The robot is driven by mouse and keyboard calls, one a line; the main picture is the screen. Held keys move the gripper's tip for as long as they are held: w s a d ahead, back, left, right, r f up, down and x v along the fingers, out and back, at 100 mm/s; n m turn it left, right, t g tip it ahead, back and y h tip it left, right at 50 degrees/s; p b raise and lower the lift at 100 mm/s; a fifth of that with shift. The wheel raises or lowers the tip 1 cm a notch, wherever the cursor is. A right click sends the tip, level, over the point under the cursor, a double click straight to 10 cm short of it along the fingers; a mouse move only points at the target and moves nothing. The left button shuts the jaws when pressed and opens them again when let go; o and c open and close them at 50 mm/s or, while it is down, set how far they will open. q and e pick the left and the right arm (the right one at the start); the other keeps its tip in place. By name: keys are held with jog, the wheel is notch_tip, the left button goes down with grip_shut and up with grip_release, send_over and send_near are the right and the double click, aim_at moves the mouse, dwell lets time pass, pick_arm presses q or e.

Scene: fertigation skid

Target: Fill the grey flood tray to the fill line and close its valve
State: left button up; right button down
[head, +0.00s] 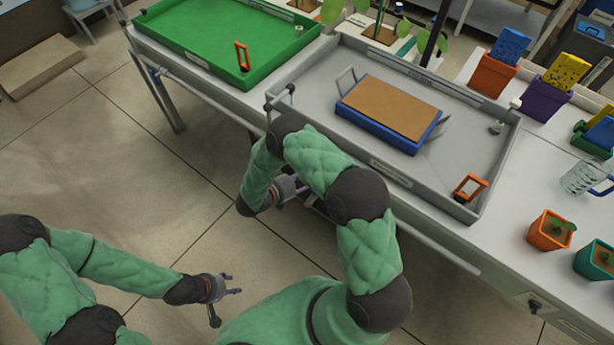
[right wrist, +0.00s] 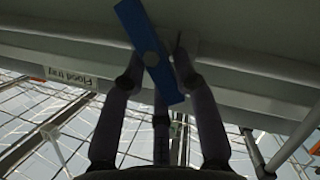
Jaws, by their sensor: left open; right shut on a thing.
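The grey flood tray (head: 455,170) stands on the white bench at the upper right of the head view. A blue seedling tray with a brown top (head: 395,105) sits in it. I cannot make out a fill line or the water level. My right gripper (head: 287,190) is low at the tray's front edge. In the right wrist view its fingers are shut on a blue valve lever (right wrist: 148,50), slanted under a pale underside with a "Flood tray" label. The lever is hidden in the head view. My left gripper (head: 232,284) is open and empty above the floor.
A green tray (head: 215,45) stands left of the grey one. Orange handles stand at the right ends of both trays. Small pots (head: 550,230), a clear jug (head: 583,178) and colored bins line the right side. A rail runs along the bench front.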

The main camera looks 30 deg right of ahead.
jog(key=shift+w+r, duration=0.15)
jog(key=shift+w, duration=0.15)
jog(key=c, duration=1)
grip_release()
jog(key=shift+s, duration=0.1)
jog(key=v, duration=1.2)
jog(key=shift+a, duration=0.1)
